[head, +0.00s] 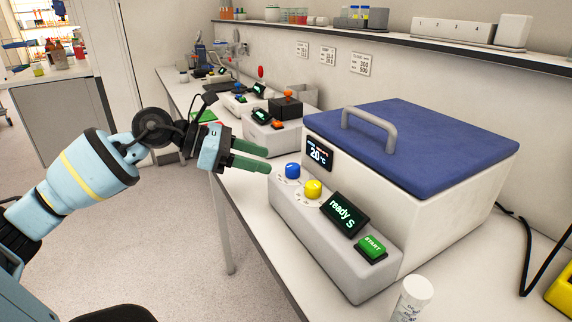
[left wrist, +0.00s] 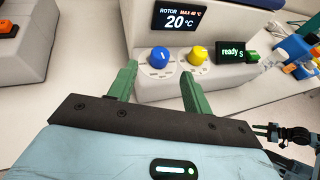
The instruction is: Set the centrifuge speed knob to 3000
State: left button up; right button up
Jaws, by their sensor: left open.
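The centrifuge (head: 335,180) is a pale box with a closed blue lid and a sloped front panel. The panel has a blue knob (head: 292,171), a yellow knob (head: 313,188), a green START button (head: 372,248) and a display (head: 345,213) reading "ready S". Knob scale marks are too small to read, so I cannot tell which sets speed. My left gripper (head: 268,159) is open and empty, with green fingers pointing at the blue knob, apart from it. In the left wrist view, the blue knob (left wrist: 160,54) shows beyond the gap between the fingertips (left wrist: 158,76).
A second display (head: 319,153) reads 20 °C. A white-capped container (head: 412,298) stands near the centrifuge's front right corner. A shelf (head: 390,38) runs along the wall above.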

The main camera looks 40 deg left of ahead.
aim_at(287, 166)
pick_arm(q)
jog(key=p+x, duration=0.1)
jog(key=x, duration=0.4)
jog(key=shift+w+d, duration=0.15)
jog(key=shift+w+d+f, duration=0.3)
jog(key=shift+w+d, duration=0.05)
jog(key=shift+d, duration=0.05)
jog(key=shift+c, duration=0.3)
jog(key=c, duration=0.9)
